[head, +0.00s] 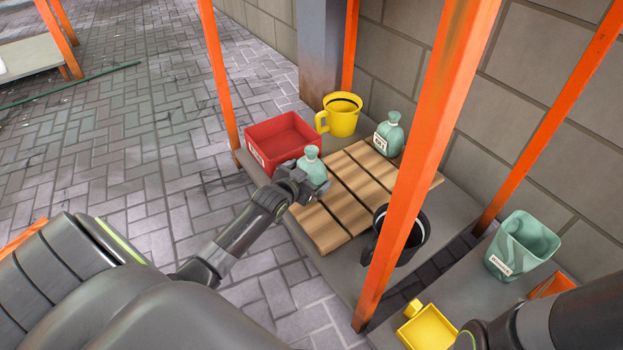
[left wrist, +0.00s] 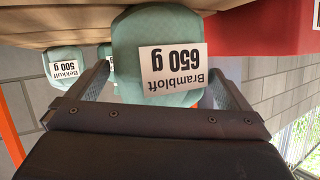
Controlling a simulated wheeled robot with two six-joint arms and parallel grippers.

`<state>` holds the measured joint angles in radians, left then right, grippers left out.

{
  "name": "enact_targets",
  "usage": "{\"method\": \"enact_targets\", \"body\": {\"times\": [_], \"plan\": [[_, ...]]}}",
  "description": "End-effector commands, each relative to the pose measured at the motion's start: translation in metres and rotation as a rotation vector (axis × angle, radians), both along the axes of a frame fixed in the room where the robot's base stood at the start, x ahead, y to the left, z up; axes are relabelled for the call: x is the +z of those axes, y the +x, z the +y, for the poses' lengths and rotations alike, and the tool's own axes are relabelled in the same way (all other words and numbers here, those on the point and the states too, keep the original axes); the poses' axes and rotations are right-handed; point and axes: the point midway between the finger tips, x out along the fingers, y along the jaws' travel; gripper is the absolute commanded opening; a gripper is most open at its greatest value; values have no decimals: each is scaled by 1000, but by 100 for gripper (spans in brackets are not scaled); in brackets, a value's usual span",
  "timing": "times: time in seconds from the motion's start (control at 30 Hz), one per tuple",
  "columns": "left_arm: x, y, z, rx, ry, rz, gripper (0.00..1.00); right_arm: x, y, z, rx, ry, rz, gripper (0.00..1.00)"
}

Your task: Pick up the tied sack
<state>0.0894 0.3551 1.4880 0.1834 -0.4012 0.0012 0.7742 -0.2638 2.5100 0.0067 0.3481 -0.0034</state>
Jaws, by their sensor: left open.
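A pale green tied sack (head: 314,168) stands on the near left part of the wooden slats, at my left gripper (head: 296,181). In the left wrist view, which looks upside down, this sack (left wrist: 155,35) has a white label reading "Brambloft 650 g". My open left fingers (left wrist: 162,85) lie on either side of it, and whether they touch it I cannot tell. A second green tied sack (head: 389,135) stands at the far end of the slats. A sack labelled "Bekkulf 500 g" (left wrist: 64,68) shows behind the left finger. My right gripper is not visible.
A red bin (head: 270,139) and a yellow mug (head: 343,114) stand beyond the near sack. A black mug (head: 408,240) is by the slats (head: 345,205). An orange post (head: 425,170) rises in front. A green bucket (head: 521,245) and yellow scoop (head: 428,330) are at right.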

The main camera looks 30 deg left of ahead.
Motion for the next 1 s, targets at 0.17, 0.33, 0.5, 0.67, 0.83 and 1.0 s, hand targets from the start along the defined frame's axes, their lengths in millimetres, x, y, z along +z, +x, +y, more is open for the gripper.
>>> {"method": "enact_targets", "body": {"times": [0.17,0.33,0.5,0.67,0.83,1.0], "plan": [[-10,17,1,-1,1,-1,100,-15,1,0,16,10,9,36],[-10,21,2,0,0,1,100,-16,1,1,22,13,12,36],[-9,21,2,0,0,1,100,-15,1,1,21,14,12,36],[-9,21,2,0,0,1,83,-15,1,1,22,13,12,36],[-10,21,2,0,0,1,61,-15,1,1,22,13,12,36],[-7,22,2,-1,1,-5,47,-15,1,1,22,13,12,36]]}}
